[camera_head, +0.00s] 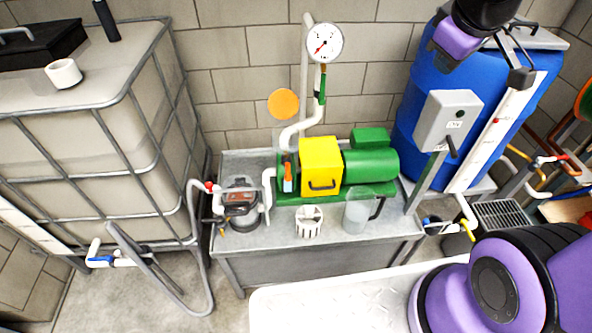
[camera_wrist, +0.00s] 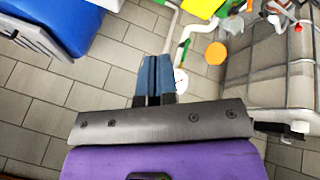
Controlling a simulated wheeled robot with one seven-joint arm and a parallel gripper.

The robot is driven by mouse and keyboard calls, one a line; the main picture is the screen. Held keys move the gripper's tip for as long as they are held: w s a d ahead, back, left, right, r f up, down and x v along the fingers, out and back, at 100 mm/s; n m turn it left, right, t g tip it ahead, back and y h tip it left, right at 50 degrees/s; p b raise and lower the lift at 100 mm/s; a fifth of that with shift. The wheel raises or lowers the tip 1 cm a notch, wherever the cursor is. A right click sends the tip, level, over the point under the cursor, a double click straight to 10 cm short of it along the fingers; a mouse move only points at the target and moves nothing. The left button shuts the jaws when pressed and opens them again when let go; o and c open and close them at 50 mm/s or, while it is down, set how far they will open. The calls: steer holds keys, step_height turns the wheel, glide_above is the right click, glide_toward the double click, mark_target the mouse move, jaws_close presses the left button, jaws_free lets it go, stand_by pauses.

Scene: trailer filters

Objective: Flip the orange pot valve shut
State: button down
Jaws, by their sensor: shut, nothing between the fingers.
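The orange valve handle (camera_head: 288,184) stands upright beside the left end of the yellow pump guard (camera_head: 320,163), at the pump's pipework. It is small, and its exact angle is hard to read. A clear pot seems to sit around or above it. In the wrist view I cannot pick it out for sure. My gripper (camera_wrist: 154,63) is shut and empty, its two blue-grey fingers together. It is high up in front of the wall near the blue drum, well away from the valve. In the head view my wrist shows at the top right.
A gauge (camera_head: 325,43) and an orange disc (camera_head: 283,104) are above the pump. The green motor (camera_head: 370,164), a white basket (camera_head: 309,221) and a clear jug (camera_head: 357,211) share the metal bench (camera_head: 330,247). The blue drum (camera_head: 405,100), grey switch box (camera_head: 447,120) and caged tank (camera_head: 100,130) flank it.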

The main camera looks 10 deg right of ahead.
mark_target(288, 172)
steer(key=w+a+f+n+y, duration=0.1)
steer(key=w+a+f+n, duration=0.1)
steer(key=w+f+n, duration=0.55)
steer(key=w+a+f+n+y, duration=0.1)
steer(key=w+a+f+n, duration=0.25)
steer(key=f, duration=0.65)
steer(key=a+f+n+g+y, duration=0.1)
steer(key=a+f+n+y, duration=0.2)
steer(key=a+f, duration=0.2)
steer(key=s+a+f+n+g+y, duration=0.1)
steer(key=a+f+n+y, duration=0.2)
steer(key=f, duration=0.7)
steer(key=shift+s+a+g+y, duration=0.3)
steer(key=shift+a+y, duration=0.1)
steer(key=shift+a, duration=0.45)
steer(key=w+a+f, duration=0.5)
steer(key=a+f, duration=0.2)
steer(key=f, duration=0.1)
steer(key=shift+w+a, duration=0.25)
steer(key=shift+a, duration=0.1)
